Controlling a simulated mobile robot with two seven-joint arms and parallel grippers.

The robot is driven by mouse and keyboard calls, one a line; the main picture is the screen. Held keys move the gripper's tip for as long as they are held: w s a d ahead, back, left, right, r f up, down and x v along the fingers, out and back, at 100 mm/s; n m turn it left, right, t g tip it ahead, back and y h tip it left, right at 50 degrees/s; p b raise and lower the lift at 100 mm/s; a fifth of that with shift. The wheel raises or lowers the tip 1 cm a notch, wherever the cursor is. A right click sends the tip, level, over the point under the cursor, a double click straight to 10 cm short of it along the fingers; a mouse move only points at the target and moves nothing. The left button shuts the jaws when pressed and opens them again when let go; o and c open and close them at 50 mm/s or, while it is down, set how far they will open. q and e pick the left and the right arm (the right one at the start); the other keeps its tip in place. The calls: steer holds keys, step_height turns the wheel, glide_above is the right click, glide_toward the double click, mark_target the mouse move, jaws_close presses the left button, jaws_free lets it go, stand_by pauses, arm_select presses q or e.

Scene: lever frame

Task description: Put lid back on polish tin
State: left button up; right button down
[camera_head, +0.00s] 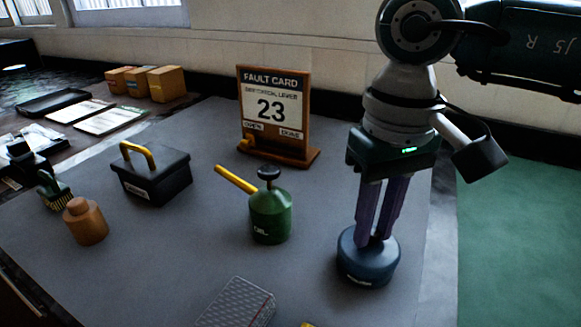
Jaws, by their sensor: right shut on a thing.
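The polish tin (368,268) is a round, dark blue tin with a small pale label, standing upright on the grey mat at the right. My right gripper (375,240) points straight down at the top of the tin, with its purple fingers close together and shut on the lid (358,243). The lid is dark blue like the tin and lies at its top. I cannot tell whether it is fully seated or slightly raised. The fingertips hide part of the lid. My left gripper is not in view.
A green oil can (270,216) with a yellow spout stands left of the tin. A fault card stand (272,115) is behind it. A patterned grey block (238,303) lies in front.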

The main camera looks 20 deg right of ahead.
stand_by(0.3)
steer(key=shift+c, duration=0.8)
jaws_free()
steer(key=shift+r, duration=0.1)
steer(key=shift+r+p, duration=2.2)
steer(key=shift+r, duration=1.2)
jaws_close()
